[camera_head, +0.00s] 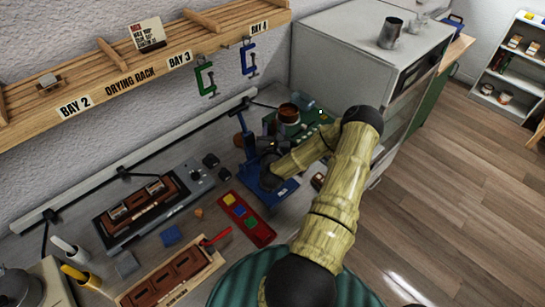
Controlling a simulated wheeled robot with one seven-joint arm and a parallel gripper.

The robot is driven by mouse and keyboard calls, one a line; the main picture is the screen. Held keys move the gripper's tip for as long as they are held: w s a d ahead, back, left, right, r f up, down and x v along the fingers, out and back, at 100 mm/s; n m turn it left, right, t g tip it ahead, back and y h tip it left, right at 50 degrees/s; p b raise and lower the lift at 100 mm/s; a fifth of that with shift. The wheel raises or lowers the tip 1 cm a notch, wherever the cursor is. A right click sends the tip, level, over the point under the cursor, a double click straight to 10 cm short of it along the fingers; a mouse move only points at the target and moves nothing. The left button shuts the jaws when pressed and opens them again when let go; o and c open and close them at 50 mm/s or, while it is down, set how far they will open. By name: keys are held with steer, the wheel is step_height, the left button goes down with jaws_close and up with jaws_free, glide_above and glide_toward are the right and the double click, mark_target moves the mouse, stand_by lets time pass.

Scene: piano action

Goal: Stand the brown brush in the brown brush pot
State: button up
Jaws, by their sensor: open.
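I cannot make out the brown brush for certain. A pot with brown contents (289,111) stands on a green unit behind my arm. My gripper (268,177) is over the blue stand at the end of my bent arm. It is open; its fingertips are mostly hidden.
The blue stand (285,193) is close around my gripper. A red tray with coloured blocks (264,234) lies in front of it. A wooden tray (152,282) and a dark case (106,236) lie to the left. A drying rack (215,34) and a white cabinet (335,40) are behind.

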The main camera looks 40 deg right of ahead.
steer(key=b+v, duration=0.3)
steer(key=v, duration=0.9)
steer(key=shift+s+a+f, duration=0.1)
steer(key=shift+a+f, duration=0.05)
steer(key=shift+f, duration=0.05)
steer(key=shift+s+a+r, duration=0.25)
steer(key=shift+s+a, duration=0.15)
steer(key=shift+s, duration=0.1)
stand_by(0.6)
